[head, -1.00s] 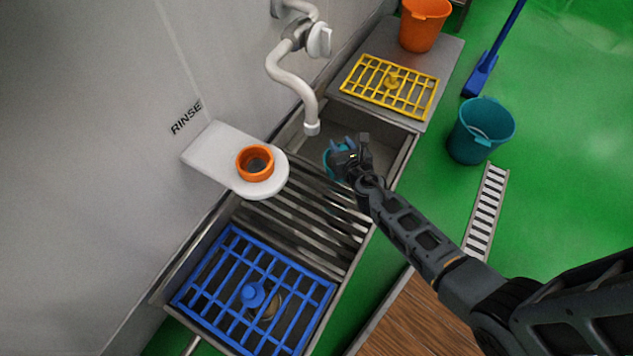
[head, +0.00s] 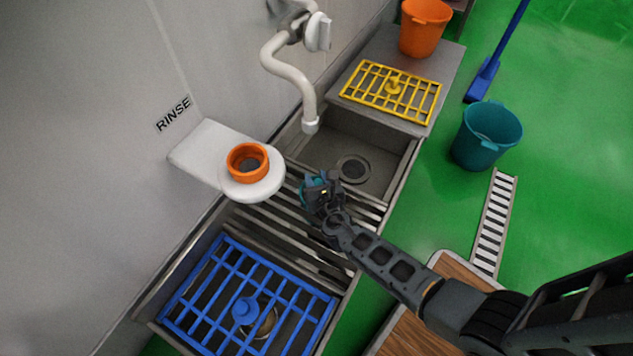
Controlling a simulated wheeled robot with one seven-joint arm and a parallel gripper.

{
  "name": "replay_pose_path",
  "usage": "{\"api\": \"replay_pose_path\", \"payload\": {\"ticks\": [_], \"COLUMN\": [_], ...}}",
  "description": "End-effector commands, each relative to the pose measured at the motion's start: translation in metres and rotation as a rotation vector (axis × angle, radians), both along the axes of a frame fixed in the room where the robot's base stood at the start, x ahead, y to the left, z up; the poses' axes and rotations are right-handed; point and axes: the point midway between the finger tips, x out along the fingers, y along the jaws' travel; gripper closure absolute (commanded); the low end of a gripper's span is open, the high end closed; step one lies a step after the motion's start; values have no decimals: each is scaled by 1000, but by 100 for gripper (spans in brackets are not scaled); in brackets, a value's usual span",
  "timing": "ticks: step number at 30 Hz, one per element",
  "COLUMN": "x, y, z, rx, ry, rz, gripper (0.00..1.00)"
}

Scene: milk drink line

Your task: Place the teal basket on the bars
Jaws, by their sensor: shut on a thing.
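My gripper (head: 318,184) is over the grey metal bars (head: 285,228) that span the middle of the sink trough. It is shut on the teal basket (head: 305,192), of which only a small edge shows at its left side. My gripper hides most of the basket. I cannot tell whether the basket touches the bars or hangs above them.
An orange ring (head: 247,162) sits on the white shelf (head: 200,157) left of my gripper. A blue grid (head: 250,300) covers the near basin. The open basin with a drain (head: 352,169) is behind, under the white tap (head: 290,70). A yellow grid (head: 392,90) and orange bucket (head: 425,28) stand beyond.

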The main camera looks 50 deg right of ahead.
Motion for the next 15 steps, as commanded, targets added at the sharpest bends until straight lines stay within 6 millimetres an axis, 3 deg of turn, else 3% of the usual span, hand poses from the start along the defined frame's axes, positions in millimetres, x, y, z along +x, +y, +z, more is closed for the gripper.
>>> {"api": "replay_pose_path", "payload": {"ticks": [9,10,15], "x": [1,0,0], "y": [0,0,0], "z": [-2,-1,-1], "rx": [-1,-1,-1], "ry": [-1,-1,-1], "rz": [0,0,0], "gripper": [100,62,46]}}
